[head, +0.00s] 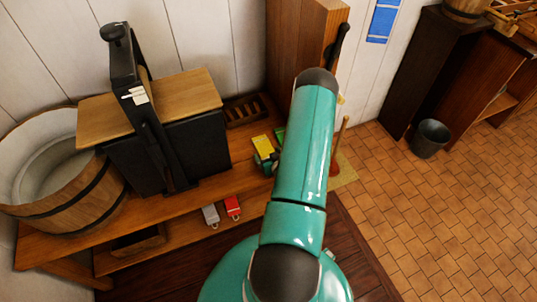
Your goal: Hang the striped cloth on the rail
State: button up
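I cannot make out a striped cloth for certain in the head view. A flat blue panel with thin pale lines (383,20) is on the white wall at the top; I cannot tell whether it is cloth or paper. No rail can be clearly identified. My teal arm rises through the middle of the view and hides part of the bench and cabinet behind it. My gripper does not show.
A wooden bench (70,243) at left bears a wooden tub (62,190), a black box with a wooden top (190,92) and a yellow block (262,144). Red (232,206) and grey (211,215) items lie below. A bucket (430,138) stands right; tiled floor there is mostly clear.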

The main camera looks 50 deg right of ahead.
jog(key=shift+r, duration=0.1)
jog(key=shift+s+a+r, duration=0.1)
jog(key=shift+s, duration=0.05)
jog(key=v, duration=1.1)
jog(key=shift+s+r, duration=0.15)
jog(key=shift+s, duration=0.1)
jog(key=shift+s+a, duration=0.1)
jog(key=shift+a, duration=0.05)
